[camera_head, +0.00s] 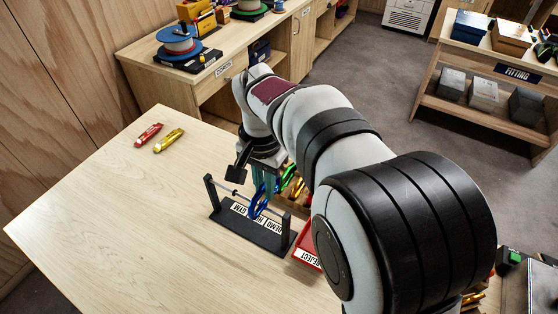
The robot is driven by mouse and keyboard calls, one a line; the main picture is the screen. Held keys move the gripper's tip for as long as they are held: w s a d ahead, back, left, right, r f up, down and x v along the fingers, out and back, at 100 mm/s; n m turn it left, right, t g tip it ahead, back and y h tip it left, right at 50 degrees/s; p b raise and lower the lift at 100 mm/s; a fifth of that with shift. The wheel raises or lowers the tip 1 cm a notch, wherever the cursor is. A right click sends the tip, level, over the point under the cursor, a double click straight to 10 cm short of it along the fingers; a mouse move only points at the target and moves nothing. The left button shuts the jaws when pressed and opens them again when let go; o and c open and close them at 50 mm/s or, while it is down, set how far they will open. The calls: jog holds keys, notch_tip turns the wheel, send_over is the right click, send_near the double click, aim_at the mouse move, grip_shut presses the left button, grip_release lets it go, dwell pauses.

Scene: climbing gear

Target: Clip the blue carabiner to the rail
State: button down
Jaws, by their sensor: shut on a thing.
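The blue carabiner (258,203) hangs below my gripper (265,180), which is shut on it. The rail (233,192) is a thin bar between two black posts on a black base (243,227) with a white lettered label. The carabiner overlaps the rail's middle in the picture. I cannot tell whether the rail passes through it, touches it or lies behind it. My fingers are small here and partly hidden by my wrist and arm.
A red tray marked REJECT (306,250) sits right of the stand, partly behind my arm. Green (288,178) and gold (299,188) pieces show behind the rail. A red piece (148,134) and a gold piece (168,140) lie at the far left. The table's left and front are clear.

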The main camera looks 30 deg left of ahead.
jog(key=shift+f, duration=0.15)
jog(key=shift+f, duration=0.35)
dwell(0.4)
